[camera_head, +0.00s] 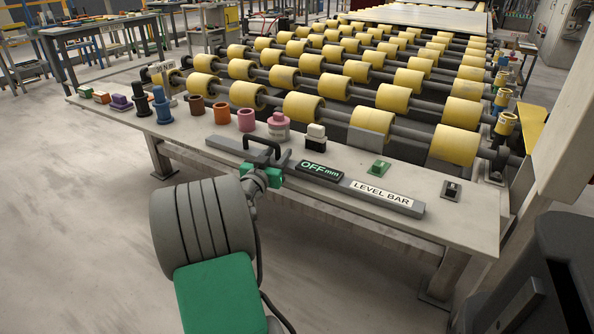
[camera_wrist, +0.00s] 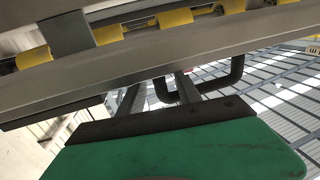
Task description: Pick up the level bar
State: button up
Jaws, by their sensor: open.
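The level bar (camera_head: 338,184) is a long dark grey bar on the front part of the slab (camera_head: 455,222). It carries a "LEVEL BAR" label and a dark green display reading "OFF mm". A black looped handle (camera_head: 262,143) rises near its left part; a black bent handle also shows in the wrist view (camera_wrist: 236,72). My gripper (camera_head: 268,168) is open at the near side of the bar, close to the handle. It overlaps that part of the bar in the head view. I cannot tell whether the fingers touch the handle or bar.
Behind the bar stand a pink jar (camera_head: 279,127), a black-and-white block (camera_head: 316,137) and several coloured cylinders. A green block (camera_head: 378,168) and a small dark device (camera_head: 451,190) lie to the right. Yellow rollers (camera_head: 303,107) fill the space behind. Bare slab lies in front of the bar.

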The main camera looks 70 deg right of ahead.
jog(key=shift+d, duration=0.35)
jog(key=shift+w, duration=0.1)
grip_shut()
dwell(1.0)
jog(key=shift+r, duration=0.1)
